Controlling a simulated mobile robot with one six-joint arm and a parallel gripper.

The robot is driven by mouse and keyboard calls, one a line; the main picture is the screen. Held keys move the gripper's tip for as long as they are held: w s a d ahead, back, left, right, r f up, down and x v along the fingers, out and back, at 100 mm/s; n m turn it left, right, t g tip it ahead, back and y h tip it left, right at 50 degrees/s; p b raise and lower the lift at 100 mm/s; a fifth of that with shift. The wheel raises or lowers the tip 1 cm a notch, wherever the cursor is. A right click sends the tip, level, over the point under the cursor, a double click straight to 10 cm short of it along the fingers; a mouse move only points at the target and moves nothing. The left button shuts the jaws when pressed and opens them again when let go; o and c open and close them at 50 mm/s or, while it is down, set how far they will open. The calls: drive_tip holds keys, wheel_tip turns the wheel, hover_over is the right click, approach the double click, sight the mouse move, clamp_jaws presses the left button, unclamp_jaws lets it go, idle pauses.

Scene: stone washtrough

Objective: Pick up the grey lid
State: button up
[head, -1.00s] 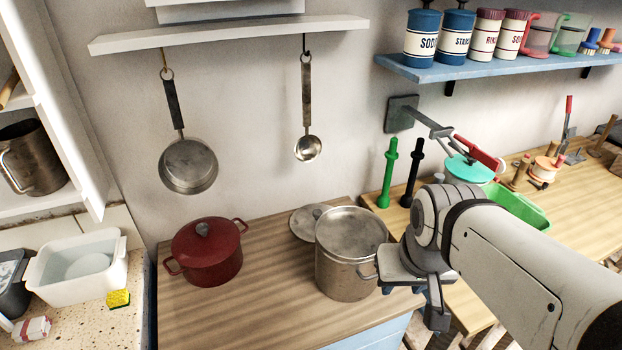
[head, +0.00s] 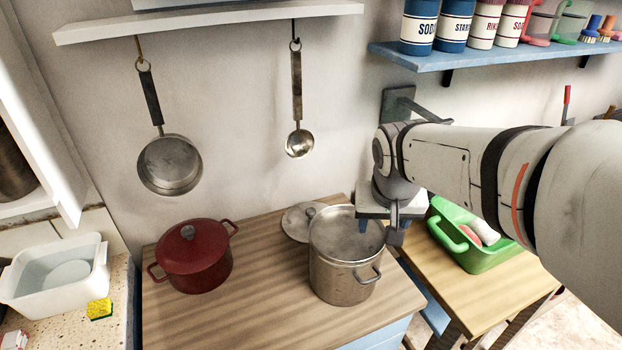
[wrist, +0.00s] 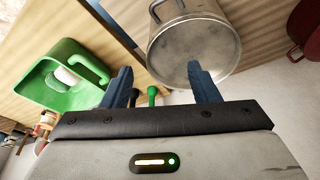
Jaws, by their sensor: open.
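The grey lid (head: 299,221), a round disc with a knob, lies on the wooden counter behind and left of the tall steel pot (head: 340,280). The pot hides part of its right side. I cannot make the lid out in the wrist view. My gripper (head: 378,232) is open and empty, pointing down by the pot's back right rim in the head view, to the right of the lid. In the wrist view, the spread blue fingers (wrist: 160,85) show with the pot (wrist: 195,45) beyond the right one.
A red lidded pot (head: 196,265) stands left on the counter. A green tub (head: 480,258) is on the table at right. A pan (head: 170,165) and a ladle (head: 298,143) hang on the wall above. Counter between the pots is clear.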

drive_tip(key=w+a+f+m+b, duration=0.1)
drive_tip(key=w+a+f+b, duration=0.2)
drive_tip(key=w, duration=0.6)
drive_tip(key=w+a+f+b, duration=0.1)
drive_tip(key=w+a+f, duration=0.2)
drive_tip(key=w+f, duration=0.35)
drive_tip(key=t+b, duration=0.1)
drive_tip(key=b, duration=0.1)
approach(311, 211)
wheel_tip(311, 211, down, 2)
drive_tip(key=x, duration=0.8)
drive_tip(key=shift+w, duration=0.35)
drive_tip(key=shift+r, duration=0.1)
drive_tip(key=shift+c, duration=0.2)
drive_tip(key=c, duration=1)
